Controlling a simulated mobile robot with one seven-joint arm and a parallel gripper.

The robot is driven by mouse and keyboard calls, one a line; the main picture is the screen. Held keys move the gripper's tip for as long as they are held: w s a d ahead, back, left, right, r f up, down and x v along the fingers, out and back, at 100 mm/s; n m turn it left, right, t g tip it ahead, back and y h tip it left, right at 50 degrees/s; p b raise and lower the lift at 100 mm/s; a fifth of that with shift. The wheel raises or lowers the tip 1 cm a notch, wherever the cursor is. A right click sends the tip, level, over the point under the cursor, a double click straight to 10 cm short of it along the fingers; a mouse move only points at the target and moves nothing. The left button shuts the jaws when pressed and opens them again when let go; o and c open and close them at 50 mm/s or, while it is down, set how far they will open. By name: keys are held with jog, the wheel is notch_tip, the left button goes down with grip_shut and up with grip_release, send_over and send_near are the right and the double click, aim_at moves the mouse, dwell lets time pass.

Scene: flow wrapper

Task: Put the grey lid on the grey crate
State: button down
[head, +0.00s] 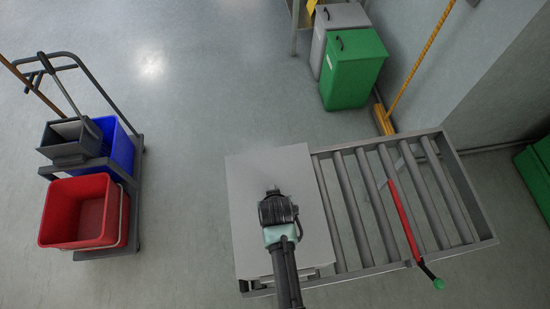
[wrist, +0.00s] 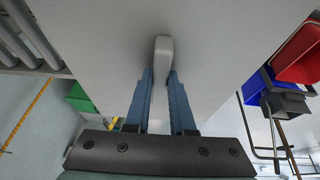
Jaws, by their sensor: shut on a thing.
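The grey lid (head: 255,175) is a flat, pale grey square panel over the left end of the roller conveyor in the head view. It fills much of the wrist view (wrist: 225,50), with a light grey bar handle (wrist: 163,50) standing on it. My gripper (wrist: 160,78) has its two blue fingers closed on either side of that handle. In the head view my wrist and arm cover the middle of the lid and the handle. I cannot make out the grey crate; anything directly under the lid is hidden, and I cannot tell whether the lid touches something below.
The roller conveyor (head: 352,210) extends right, with a red bar (head: 403,220) across it. A cleaning cart with a red bucket (head: 85,212) and a blue bucket (head: 117,145) stands left. Green (head: 353,75) and grey (head: 341,17) bins stand behind. A broom (head: 420,60) leans at the wall.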

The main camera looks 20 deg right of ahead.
jog(key=shift+f, duration=0.25)
dwell(0.3)
jog(key=shift+d+f+b, duration=0.1)
jog(key=shift+f+b, duration=0.75)
jog(key=shift+b, duration=0.1)
jog(key=c, duration=0.7)
grip_release()
jog(key=v, duration=1.3)
jog(key=shift+b, duration=0.35)
